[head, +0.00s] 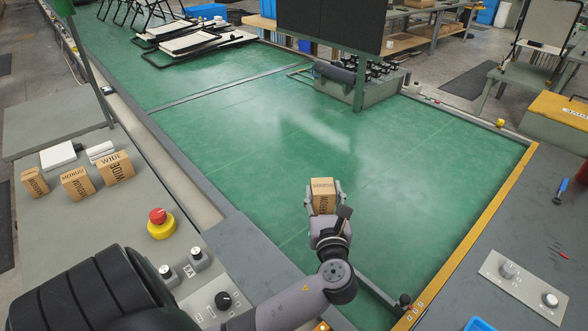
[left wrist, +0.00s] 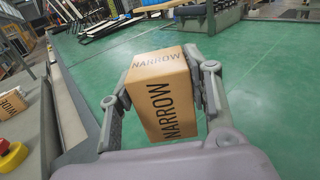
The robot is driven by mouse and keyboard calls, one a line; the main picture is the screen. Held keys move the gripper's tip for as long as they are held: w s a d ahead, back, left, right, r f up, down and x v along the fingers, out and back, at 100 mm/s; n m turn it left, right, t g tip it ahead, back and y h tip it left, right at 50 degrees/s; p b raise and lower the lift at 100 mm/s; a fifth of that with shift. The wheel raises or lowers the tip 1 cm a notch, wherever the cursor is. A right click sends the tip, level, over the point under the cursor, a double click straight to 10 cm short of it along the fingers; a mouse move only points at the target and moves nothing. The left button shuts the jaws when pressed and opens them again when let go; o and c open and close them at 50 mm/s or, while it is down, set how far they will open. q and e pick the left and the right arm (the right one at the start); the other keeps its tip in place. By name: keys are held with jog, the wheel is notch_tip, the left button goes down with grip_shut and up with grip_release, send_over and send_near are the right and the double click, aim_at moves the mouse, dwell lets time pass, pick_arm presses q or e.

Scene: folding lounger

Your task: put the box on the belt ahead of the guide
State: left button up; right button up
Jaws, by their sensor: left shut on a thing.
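A small brown cardboard box (head: 323,197) is between the fingers of my left gripper (head: 323,190), which is shut on it. In the left wrist view the box (left wrist: 160,92) reads NARROW on its top and side, and the gripper (left wrist: 163,95) has one finger on each side of it. The box is over the near part of the green belt (head: 250,145); I cannot tell whether its bottom touches the belt. A grey block with dark rollers (head: 360,82), perhaps the guide, stands farther back on the belt. My right gripper is not in view.
Three labelled boxes, including a WIDE box (head: 116,168), stand on the left bench beside a red and yellow stop button (head: 160,223). Folded loungers (head: 195,45) lie at the belt's far end. A yellow edge strip (head: 475,235) borders the belt at right. Mid-belt is clear.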

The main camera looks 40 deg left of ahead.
pick_arm(q)
jog(key=s+a+n+g+y, duration=0.3)
jog(key=a+n+g+y, duration=0.2)
jog(key=n+g, duration=0.45)
jog(key=shift+m+g, duration=0.75)
jog(key=shift+m, duration=0.1)
jog(key=shift+s+a+f+b, duration=0.15)
jog(key=shift+f+b, duration=0.6)
jog(key=shift+f, duration=3.95)
jog(key=shift+s+a+f+b, duration=0.1)
jog(key=shift+f+b, duration=0.6)
jog(key=shift+f, duration=3.95)
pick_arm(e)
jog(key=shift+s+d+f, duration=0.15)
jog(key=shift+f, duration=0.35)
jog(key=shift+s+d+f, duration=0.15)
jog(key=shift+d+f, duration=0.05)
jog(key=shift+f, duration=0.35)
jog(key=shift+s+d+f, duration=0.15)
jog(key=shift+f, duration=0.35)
pick_arm(q)
jog(key=shift+f, duration=0.1)
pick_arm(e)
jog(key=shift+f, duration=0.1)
pick_arm(q)
jog(key=o, duration=1.4)
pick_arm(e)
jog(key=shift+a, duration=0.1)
